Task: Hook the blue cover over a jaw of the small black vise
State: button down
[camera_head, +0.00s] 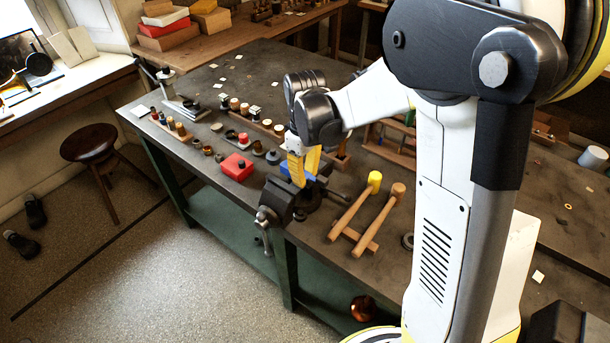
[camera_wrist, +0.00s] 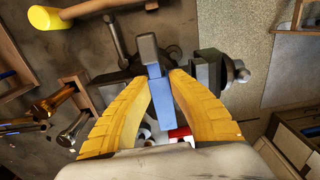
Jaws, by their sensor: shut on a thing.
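The small black vise (camera_head: 282,199) is fixed at the front edge of the dark workbench; it also shows in the wrist view (camera_wrist: 209,74). My gripper (camera_head: 302,172) points down just above the vise, its yellow fingers closed in on the blue cover (camera_head: 309,177). In the wrist view, my gripper (camera_wrist: 160,85) has the cover (camera_wrist: 163,100) as a narrow blue strip between its fingers. The cover's far end meets or overlaps a dark block (camera_wrist: 148,49) of the vise. I cannot tell whether the cover sits over a jaw; the fingers hide part of it.
A red box (camera_head: 236,167) stands left of the vise. A yellow-headed mallet (camera_head: 374,182) and a wooden mallet (camera_head: 397,191) lie on a rack to the right. Several small pots and tools stand behind. A stool (camera_head: 88,145) stands on the floor at left.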

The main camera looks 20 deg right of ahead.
jog(key=c, duration=1.3)
grip_release()
jog(key=shift+o, duration=0.2)
notch_tip(320, 180, up, 12)
